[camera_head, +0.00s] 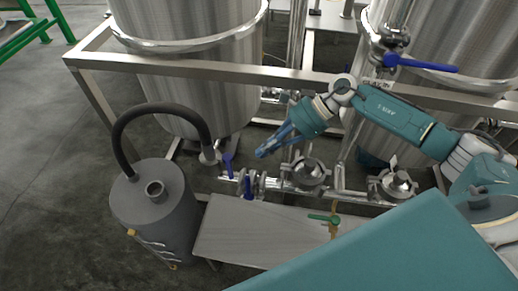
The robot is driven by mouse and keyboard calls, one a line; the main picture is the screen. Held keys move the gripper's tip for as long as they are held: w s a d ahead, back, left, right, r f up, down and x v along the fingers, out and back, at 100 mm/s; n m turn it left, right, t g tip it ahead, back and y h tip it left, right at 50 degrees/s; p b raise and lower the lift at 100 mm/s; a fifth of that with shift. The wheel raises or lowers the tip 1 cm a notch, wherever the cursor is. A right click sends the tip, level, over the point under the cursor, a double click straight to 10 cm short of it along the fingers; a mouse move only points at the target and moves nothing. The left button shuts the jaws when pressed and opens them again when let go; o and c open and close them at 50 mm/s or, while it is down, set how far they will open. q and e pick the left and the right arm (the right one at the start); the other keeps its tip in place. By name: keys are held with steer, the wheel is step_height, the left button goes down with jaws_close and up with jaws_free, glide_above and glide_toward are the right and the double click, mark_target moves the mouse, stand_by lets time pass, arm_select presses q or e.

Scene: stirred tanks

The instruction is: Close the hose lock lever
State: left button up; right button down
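A black hose (150,112) arches from the top of a grey drum to a metal coupling (210,155) at the foot of the left tank. A blue lever (229,166) stands just right of the coupling. A second blue lever (248,186) stands on the piping a little further right and nearer. I cannot tell for sure which is the hose lock lever. My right gripper (262,153) reaches in from the right and points down-left, above and right of both levers, seemingly apart from them. Its finger gap is too small to make out. My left gripper is not in view.
A metal frame rail (190,67) crosses before the tanks, close to my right arm. The grey drum (155,208) stands left. Clamped fittings (308,172) and pipes lie below the gripper. A flat metal plate (250,232) with a green-handled valve (324,219) is nearer.

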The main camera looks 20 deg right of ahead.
arm_select(q)
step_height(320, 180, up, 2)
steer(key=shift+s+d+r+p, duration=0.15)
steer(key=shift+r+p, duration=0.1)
steer(key=shift+p, duration=0.8)
arm_select(e)
steer(key=s+x, duration=0.1)
steer(key=x, duration=0.7)
steer(key=shift+w, duration=0.4)
steer(key=shift+a, duration=0.1)
arm_select(q)
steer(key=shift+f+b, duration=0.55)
steer(key=shift+b, duration=0.05)
arm_select(e)
steer(key=shift+s+a, duration=0.15)
steer(key=shift+a, duration=0.45)
steer(key=shift+r, duration=0.2)
